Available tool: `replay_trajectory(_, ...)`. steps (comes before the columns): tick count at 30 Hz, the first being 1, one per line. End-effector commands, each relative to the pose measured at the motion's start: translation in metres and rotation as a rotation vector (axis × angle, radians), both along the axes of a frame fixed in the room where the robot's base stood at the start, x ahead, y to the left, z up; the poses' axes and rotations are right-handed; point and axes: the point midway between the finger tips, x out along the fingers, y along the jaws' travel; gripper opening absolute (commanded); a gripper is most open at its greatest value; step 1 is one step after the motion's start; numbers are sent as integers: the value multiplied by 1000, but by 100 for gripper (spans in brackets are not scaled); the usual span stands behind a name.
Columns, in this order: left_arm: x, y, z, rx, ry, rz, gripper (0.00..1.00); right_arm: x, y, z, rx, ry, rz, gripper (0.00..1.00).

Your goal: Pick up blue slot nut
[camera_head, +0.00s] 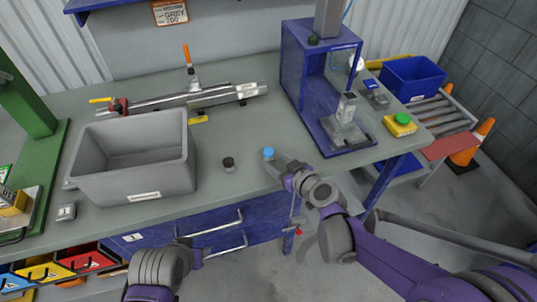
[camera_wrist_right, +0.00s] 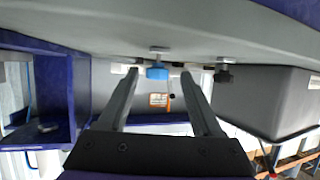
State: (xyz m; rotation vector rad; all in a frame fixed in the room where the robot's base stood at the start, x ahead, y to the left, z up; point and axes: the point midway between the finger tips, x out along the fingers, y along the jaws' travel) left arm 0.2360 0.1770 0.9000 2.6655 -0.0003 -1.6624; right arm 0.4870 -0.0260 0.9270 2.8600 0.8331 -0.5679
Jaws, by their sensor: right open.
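The blue slot nut (camera_head: 268,153) stands on the grey bench near its front edge, right of a black knob-like piece (camera_head: 229,164). In the right wrist view, which is upside down, the blue slot nut (camera_wrist_right: 157,73) shows between the open fingers, beyond or near their tips. My right gripper (camera_head: 277,167) is low over the bench edge, just in front of the nut; I cannot tell whether it touches it. It is open and empty. My left arm's wrist end (camera_head: 190,256) is low in front of the drawers; its fingers cannot be made out.
A grey bin (camera_head: 135,190) stands left of the nut. A blue press frame (camera_head: 300,75) stands behind to the right. A metal rail with clamps (camera_head: 190,98) lies at the back. A yellow box with a green button (camera_head: 400,124) sits at the right. Bench between bin and press is mostly clear.

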Motion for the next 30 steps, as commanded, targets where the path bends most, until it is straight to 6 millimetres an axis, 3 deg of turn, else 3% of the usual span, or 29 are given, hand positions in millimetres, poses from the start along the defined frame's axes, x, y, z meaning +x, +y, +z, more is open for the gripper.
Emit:
replay_trajectory(13,0,0,-1,0,0,0,50,40,23,-21,-1,1,1,66)
replay_trajectory(22,0,0,-1,0,0,0,50,45,26,-23,-1,1,0,66)
replay_trajectory(23,0,0,-1,0,0,0,50,45,26,-23,-1,1,0,65)
replay_trajectory(30,0,0,-1,0,0,0,50,45,26,-23,-1,1,0,22)
